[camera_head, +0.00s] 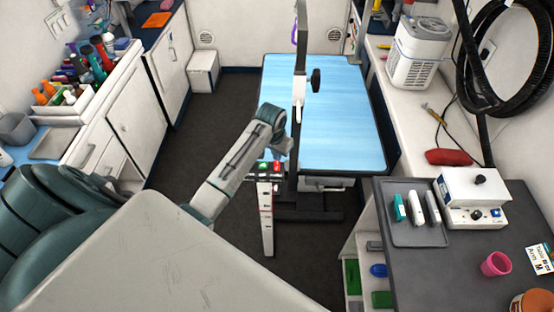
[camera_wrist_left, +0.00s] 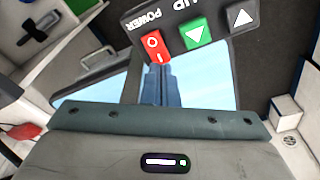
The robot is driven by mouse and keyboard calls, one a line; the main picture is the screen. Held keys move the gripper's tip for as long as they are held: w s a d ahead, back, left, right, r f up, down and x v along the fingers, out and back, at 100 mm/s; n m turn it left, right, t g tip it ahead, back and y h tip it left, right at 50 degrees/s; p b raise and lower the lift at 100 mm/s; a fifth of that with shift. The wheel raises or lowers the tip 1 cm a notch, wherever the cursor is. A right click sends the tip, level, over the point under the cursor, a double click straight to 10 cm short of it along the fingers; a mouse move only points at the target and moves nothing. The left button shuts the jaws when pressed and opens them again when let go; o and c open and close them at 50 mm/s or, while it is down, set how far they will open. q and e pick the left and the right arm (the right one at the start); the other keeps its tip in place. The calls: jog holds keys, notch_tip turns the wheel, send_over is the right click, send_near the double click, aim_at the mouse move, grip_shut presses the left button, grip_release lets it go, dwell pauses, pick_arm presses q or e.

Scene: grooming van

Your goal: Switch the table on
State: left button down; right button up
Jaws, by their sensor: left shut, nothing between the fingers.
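The grooming table (camera_head: 335,100) has a light blue top and stands in the middle of the van. Its control box (camera_head: 265,180) is on a post at the table's near left corner. My right gripper is not in view.
A dark post with an arm (camera_head: 300,75) rises beside the box. A grey counter (camera_head: 420,280) with a tray (camera_head: 402,232) and a white device (camera_head: 475,195) stands at right. Cabinets (camera_head: 130,120) line the left. Dark floor (camera_head: 200,130) is clear between them.

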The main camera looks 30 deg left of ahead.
aim_at(277, 163)
pick_arm(q)
jog(key=shift+f+b, duration=0.35)
jog(key=shift+f, duration=0.55)
dwell(0.8)
jog(key=shift+r+p, duration=0.8)
jog(key=shift+r, duration=2.7)
jog(key=shift+s+f, duration=0.1)
